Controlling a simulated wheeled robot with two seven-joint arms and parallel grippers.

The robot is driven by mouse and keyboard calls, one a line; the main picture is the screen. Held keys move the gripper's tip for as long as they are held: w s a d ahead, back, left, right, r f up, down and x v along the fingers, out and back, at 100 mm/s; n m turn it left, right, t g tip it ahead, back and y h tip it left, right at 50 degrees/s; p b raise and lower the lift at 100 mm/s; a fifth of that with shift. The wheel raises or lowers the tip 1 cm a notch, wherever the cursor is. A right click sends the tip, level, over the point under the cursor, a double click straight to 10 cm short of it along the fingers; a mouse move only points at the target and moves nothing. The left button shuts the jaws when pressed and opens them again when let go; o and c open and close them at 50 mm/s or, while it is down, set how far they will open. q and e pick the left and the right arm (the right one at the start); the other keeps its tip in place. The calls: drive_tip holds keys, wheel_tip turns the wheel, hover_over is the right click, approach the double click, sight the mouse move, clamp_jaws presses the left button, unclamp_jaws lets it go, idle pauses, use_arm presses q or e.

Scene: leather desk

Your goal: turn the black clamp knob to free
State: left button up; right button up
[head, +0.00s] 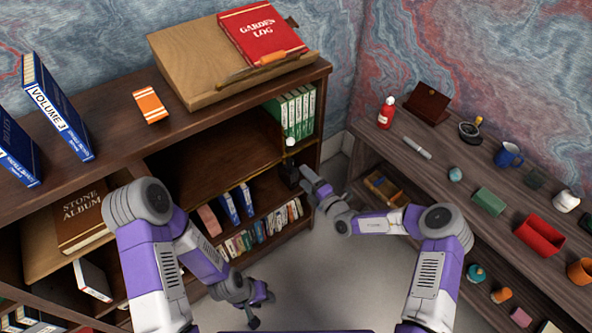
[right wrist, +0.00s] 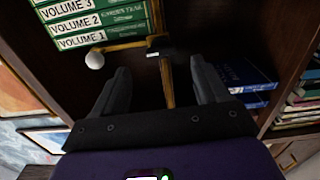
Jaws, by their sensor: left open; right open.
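In the right wrist view a black clamp piece (right wrist: 158,42) sits where brass-coloured bars meet, beyond my fingertips; I take it for the clamp knob. One bar (right wrist: 168,84) runs from it down between my fingers, and another leads left to a white ball (right wrist: 95,60). In the head view the white ball (head: 291,142) shows above a small dark shape near the shelf edge. My right gripper (right wrist: 162,86) is open, a finger on each side of the bar, with no visible grip. My left gripper (head: 260,306) is open and empty, low over the floor.
The bookcase (head: 190,150) surrounds the work area. A side shelf (head: 450,190) with small items is at right. Floor (head: 310,275) between is clear.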

sight(293, 166)
drive_tip(key=b+x, duration=0.1)
drive_tip(key=x, duration=0.4)
drive_tip(key=shift+a+f+b, duration=0.15)
drive_tip(key=shift+b, duration=0.2)
drive_tip(key=shift+w+a, duration=0.2)
drive_tip(key=shift+w, duration=0.15)
drive_tip(key=shift+c, duration=0.4)
drive_tip(key=c, duration=1)
